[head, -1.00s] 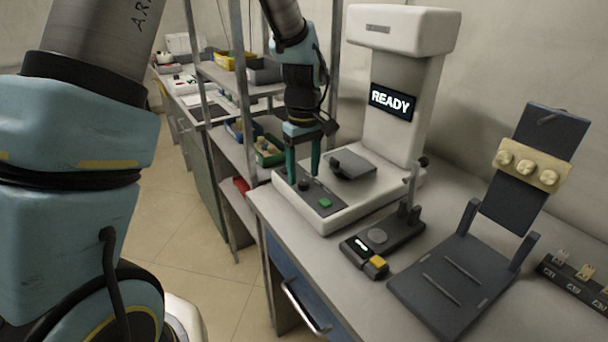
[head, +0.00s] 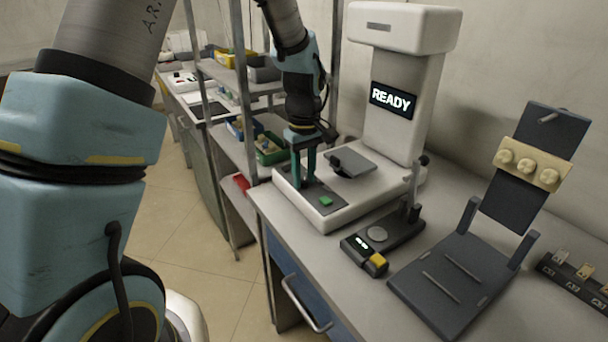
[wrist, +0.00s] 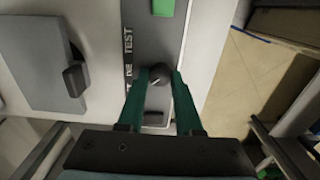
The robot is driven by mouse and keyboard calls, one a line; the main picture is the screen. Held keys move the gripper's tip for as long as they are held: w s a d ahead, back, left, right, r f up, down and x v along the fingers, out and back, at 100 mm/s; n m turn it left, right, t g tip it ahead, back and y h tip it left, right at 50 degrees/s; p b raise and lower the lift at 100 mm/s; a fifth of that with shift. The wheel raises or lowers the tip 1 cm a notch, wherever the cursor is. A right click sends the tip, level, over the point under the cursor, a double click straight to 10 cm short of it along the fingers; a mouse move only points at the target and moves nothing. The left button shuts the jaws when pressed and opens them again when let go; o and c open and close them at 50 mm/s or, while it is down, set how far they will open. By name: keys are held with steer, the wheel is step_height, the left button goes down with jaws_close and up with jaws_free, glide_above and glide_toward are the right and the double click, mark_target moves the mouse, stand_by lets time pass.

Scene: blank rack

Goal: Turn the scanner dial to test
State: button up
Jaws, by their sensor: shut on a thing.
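The scanner (head: 405,130) is a large white machine on the bench, with a screen (head: 392,101) reading READY. Its dark control panel (wrist: 153,35) carries a round dark dial (wrist: 160,74) and the word TEST beside it. The dial's pale mark points down-left in the wrist view, toward that second label rather than TEST. My gripper (wrist: 157,84) has its green fingers shut on either side of the dial. In the head view my gripper (head: 304,178) stands upright over the panel and largely hides the dial.
A green button (head: 326,201) lies on the panel near the dial. The scanner's grey plate (head: 354,163) is beside it. A small device with a yellow button (head: 378,260) and a dark stand (head: 450,285) sit nearer on the bench. Shelving posts rise behind my arm.

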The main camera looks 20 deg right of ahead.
jaws_close()
steer(key=shift+m, duration=0.4)
steer(key=m, duration=0.3)
steer(key=shift+p, duration=0.3)
steer(key=m, duration=0.5)
steer(key=shift+m+p, duration=0.3)
steer(key=shift+p, duration=0.1)
steer(key=m+p, duration=0.1)
steer(key=m, duration=0.3)
steer(key=shift+m+p, duration=0.6)
steer(key=shift+m, duration=1.6)
steer(key=o, duration=0.9)
jaws_free()
